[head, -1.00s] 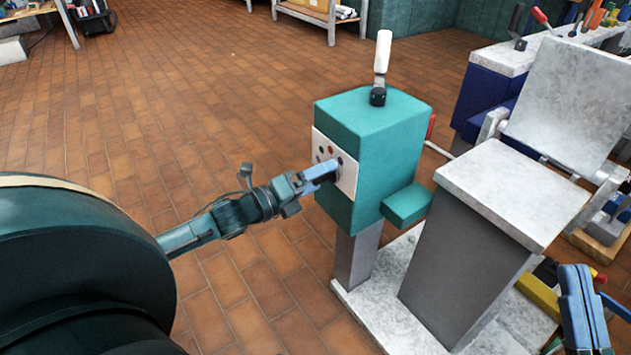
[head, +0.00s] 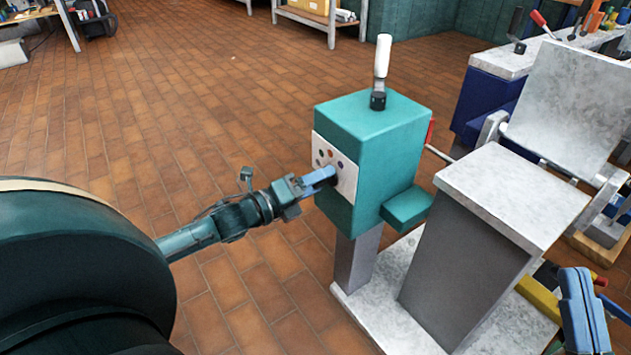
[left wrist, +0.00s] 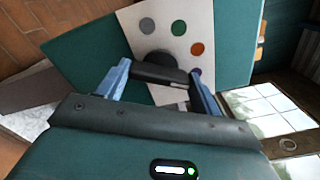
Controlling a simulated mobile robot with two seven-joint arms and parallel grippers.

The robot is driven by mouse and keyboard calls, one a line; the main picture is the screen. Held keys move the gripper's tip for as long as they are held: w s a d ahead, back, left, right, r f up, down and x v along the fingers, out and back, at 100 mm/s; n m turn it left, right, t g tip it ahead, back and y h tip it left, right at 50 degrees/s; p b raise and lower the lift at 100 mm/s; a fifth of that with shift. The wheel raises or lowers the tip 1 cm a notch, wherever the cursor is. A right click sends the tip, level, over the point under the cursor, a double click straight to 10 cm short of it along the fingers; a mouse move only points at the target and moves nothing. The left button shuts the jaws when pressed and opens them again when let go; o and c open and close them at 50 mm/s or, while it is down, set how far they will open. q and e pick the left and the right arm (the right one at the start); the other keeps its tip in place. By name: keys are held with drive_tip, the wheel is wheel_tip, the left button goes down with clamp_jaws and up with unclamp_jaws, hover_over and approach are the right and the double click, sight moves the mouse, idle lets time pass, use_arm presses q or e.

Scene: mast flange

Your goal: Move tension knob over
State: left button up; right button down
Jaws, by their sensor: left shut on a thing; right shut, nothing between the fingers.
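The tension knob (left wrist: 160,74) is black, with a round base and a bar grip, on a white dial plate (head: 336,166) on the side of a teal machine box (head: 370,125). Grey, green, orange and purple dots curve around the knob in the left wrist view. My left gripper (head: 325,176) is at the plate, its blue fingers on either side of the knob's bar and shut on it. The bar's right end lies near the purple dot. In the head view the fingers mostly hide the knob. My right gripper (head: 583,305) is shut and empty at the lower right.
A white-handled lever (head: 382,65) stands on top of the box. A grey block with a pale top (head: 512,195) stands to its right on a pale base slab (head: 385,290). A bench with tools (head: 510,55) is behind.

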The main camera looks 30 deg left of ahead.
use_arm(q)
drive_tip(key=shift+r, duration=0.1)
use_arm(e)
drive_tip(key=shift+r, duration=0.15)
use_arm(q)
drive_tip(key=shift+n+p, duration=7.65)
drive_tip(key=shift+n, duration=4.35)
use_arm(e)
drive_tip(key=shift+s+d+f+m+g+h, duration=0.25)
drive_tip(key=shift+d+f+m+g+h, duration=0.2)
drive_tip(key=shift+f+m+g+h, duration=0.45)
drive_tip(key=shift+s+d+f+m+g+h, duration=0.4)
drive_tip(key=shift+g+h, duration=0.55)
drive_tip(key=shift+h, duration=0.5)
drive_tip(key=shift+s+d+f+m+g+h, duration=0.15)
drive_tip(key=shift+d+f+m+g+h, duration=0.4)
drive_tip(key=shift+f+g+h, duration=0.5)
drive_tip(key=shift+r, duration=0.2)
